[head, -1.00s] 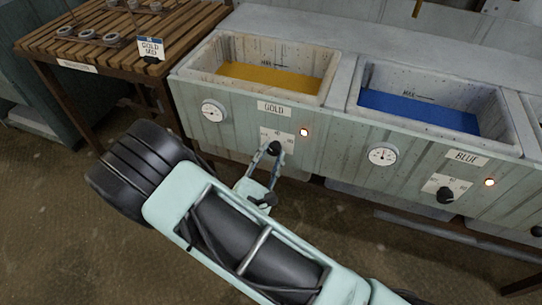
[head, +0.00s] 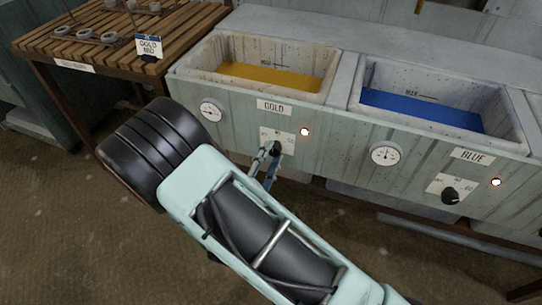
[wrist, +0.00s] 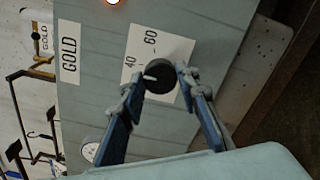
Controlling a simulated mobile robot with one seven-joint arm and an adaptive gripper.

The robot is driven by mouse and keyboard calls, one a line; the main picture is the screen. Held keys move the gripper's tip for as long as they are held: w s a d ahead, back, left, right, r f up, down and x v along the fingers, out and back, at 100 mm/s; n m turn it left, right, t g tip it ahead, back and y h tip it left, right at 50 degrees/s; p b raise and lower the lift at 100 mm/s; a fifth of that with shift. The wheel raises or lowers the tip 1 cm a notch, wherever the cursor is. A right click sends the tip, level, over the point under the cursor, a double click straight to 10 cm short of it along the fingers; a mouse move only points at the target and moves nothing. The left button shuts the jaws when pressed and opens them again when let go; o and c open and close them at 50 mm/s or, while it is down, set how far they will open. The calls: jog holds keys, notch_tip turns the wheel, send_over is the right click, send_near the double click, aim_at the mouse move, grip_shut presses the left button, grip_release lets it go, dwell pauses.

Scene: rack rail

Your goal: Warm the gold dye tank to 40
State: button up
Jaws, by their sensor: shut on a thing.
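The gold tank (head: 262,95) holds yellow dye (head: 268,76) and carries a GOLD label, a round white gauge (head: 211,111) and a lit lamp (head: 305,132). Its black heat knob (head: 275,148) sits on a white scale plate below the label. My gripper (wrist: 160,82) is shut on this knob, one finger on each side. In the wrist view, the knob (wrist: 160,78) has a white pointer mark on its left side, towards the 40 print, with 60 printed above. The gauge reading is too small to make out.
The blue tank (head: 440,135) stands on the right with its own gauge (head: 385,155), lit lamp and black knob (head: 450,195). A slatted wooden table (head: 110,30) with small metal pieces and a GOLD card stands at the left. Open floor lies in front.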

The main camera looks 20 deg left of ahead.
jog(key=o, duration=1.2)
jog(key=shift+c, duration=0.2)
jog(key=s, duration=1.2)
jog(key=shift+a, duration=0.45)
